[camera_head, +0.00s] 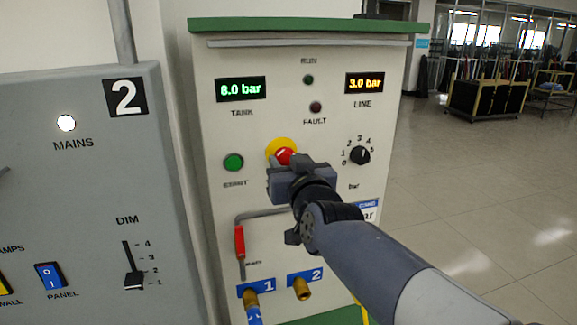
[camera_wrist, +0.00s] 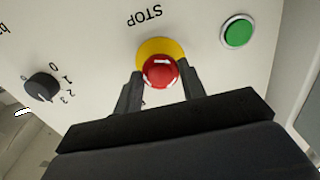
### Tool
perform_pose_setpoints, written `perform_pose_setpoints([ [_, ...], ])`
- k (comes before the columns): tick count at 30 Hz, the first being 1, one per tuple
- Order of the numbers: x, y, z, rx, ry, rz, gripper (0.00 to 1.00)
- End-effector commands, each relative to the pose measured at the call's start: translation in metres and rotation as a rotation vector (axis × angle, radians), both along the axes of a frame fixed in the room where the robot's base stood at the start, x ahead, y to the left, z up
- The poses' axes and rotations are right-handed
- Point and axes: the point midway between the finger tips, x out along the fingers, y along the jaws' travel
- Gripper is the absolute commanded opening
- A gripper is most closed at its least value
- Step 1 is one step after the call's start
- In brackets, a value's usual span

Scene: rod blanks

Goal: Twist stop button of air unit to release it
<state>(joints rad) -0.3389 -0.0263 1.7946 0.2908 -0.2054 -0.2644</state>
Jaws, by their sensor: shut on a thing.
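The air unit (camera_head: 215,125) is a cream cabinet with a green top edge. Its stop button (camera_head: 285,155) is a red mushroom head on a yellow ring, on the front panel. My gripper (camera_head: 279,163) is at the button and hides its lower part in the head view. In the wrist view the red stop button (camera_wrist: 161,72) shows a white arrow, with the STOP label upside down beyond it. My gripper (camera_wrist: 160,82) has one finger on each side of the red head and is shut on it.
A green start button (camera_head: 233,162) is left of the stop button, and a black pressure knob (camera_head: 360,155) is to its right. Below are a red-handled lever (camera_head: 239,242) and brass outlets (camera_head: 301,289). A grey panel (camera_head: 90,185) stands at left.

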Motion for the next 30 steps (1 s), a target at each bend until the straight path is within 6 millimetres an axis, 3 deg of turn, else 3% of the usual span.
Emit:
perform_pose_setpoints([
  [6,0.0,0.0,0.0,0.005,0.001,0.0,0.16],
  [7,0.0,0.0,0.0,0.005,0.001,0.0,0.39],
  [15,0.0,0.0,0.0,0.004,0.001,0.0,0.61],
  [24,-0.002,-0.001,0.0,0.005,0.0,0.0,0.61],
  [30,-0.022,-0.006,0.001,0.006,-0.001,0.0,0.61],
])
